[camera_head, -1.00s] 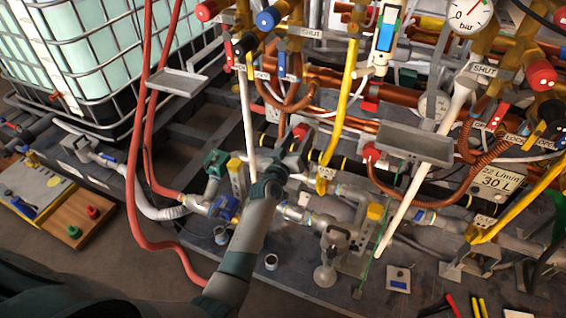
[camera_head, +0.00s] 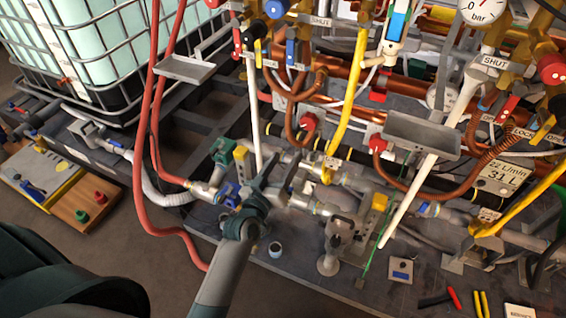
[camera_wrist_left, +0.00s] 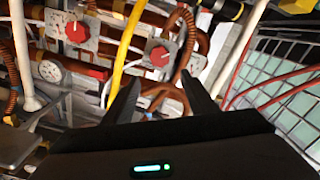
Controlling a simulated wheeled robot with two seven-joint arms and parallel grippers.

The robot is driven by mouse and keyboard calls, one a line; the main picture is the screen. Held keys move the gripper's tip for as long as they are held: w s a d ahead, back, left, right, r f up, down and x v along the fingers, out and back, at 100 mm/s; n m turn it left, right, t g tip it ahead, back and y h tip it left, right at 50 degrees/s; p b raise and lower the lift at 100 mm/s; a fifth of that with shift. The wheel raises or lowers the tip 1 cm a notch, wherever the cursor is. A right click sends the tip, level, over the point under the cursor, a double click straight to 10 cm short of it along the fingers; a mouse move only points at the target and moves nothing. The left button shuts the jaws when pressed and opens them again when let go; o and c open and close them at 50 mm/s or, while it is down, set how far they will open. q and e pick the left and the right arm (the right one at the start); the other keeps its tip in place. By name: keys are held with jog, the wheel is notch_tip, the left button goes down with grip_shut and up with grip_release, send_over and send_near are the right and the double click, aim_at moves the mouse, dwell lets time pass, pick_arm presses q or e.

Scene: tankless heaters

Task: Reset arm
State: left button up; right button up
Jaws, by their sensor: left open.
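My left gripper (camera_head: 278,177) is in the middle of the head view, in front of the pipework, with its arm coming up from the bottom. It is open and holds nothing that I can see. In the left wrist view its two dark fingers (camera_wrist_left: 160,100) stand apart, with a yellow pipe (camera_wrist_left: 122,50) and a red knob (camera_wrist_left: 159,56) beyond them. In the head view the gripper lies near the foot of a white pole (camera_head: 253,105). Whether it touches any pipe I cannot tell. My right gripper is not in view.
Red hoses (camera_head: 140,150) hang at the left, before a caged tank (camera_head: 85,45). Copper pipes and valves crowd the back. A grey tray (camera_head: 421,135) juts out at right. A board with red and green knobs (camera_head: 90,205) lies far left. Dark floor shows lower left.

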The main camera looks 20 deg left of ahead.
pick_arm(q)
jog(key=shift+s, duration=0.45)
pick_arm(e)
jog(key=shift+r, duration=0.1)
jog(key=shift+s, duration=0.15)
